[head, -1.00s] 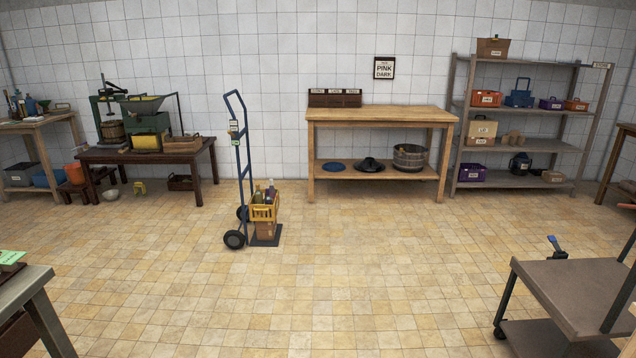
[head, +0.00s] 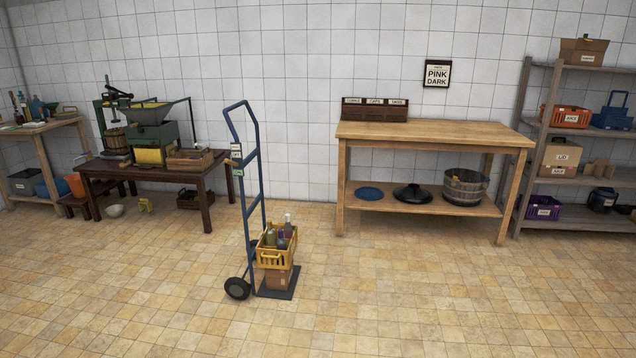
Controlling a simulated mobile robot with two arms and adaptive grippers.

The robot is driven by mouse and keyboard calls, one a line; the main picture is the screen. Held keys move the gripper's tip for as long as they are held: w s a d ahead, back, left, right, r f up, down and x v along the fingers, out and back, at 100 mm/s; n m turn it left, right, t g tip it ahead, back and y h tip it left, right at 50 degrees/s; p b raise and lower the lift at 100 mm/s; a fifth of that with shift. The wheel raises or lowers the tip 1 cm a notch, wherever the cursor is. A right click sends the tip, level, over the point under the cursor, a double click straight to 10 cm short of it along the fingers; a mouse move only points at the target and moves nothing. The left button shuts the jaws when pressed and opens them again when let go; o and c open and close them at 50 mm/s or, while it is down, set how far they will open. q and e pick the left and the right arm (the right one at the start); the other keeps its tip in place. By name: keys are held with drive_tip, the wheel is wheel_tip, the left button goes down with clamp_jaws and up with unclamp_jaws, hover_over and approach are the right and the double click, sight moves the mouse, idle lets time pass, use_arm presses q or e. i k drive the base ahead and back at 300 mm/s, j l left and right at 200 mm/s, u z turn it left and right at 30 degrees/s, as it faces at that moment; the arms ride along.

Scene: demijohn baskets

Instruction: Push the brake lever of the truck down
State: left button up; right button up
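The truck (head: 249,185) is a blue upright hand truck with two black wheels, standing on the tiled floor left of centre in the head view. One black wheel (head: 237,288) is at its lower left. A yellow basket (head: 276,258) with bottles stands on a brown cardboard box (head: 281,279) on its dark toe plate (head: 282,293). Small labels or tags (head: 236,152) are on the frame's upper part. I cannot make out a brake lever on it. Neither of my grippers is in view.
A wooden workbench (head: 440,133) stands right of the truck by the wall. A dark table (head: 205,172) with a press and mill is behind it to the left. A shelf rack (head: 534,130) is at the right. The floor in front of the truck is clear.

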sight(227, 161)
drive_tip(key=i+l+u, duration=0.25)
drive_tip(key=i+u, duration=0.2)
drive_tip(key=i, duration=0.15)
drive_tip(key=i+l+u, duration=0.65)
drive_tip(key=i, duration=0.4)
drive_tip(key=i+l+u, duration=0.15)
drive_tip(key=i, duration=0.4)
drive_tip(key=i+l+u, duration=0.2)
drive_tip(key=i+l, duration=0.15)
drive_tip(key=i, duration=0.2)
drive_tip(key=i+l+u, duration=0.2)
drive_tip(key=i+l, duration=0.2)
drive_tip(key=i, duration=0.15)
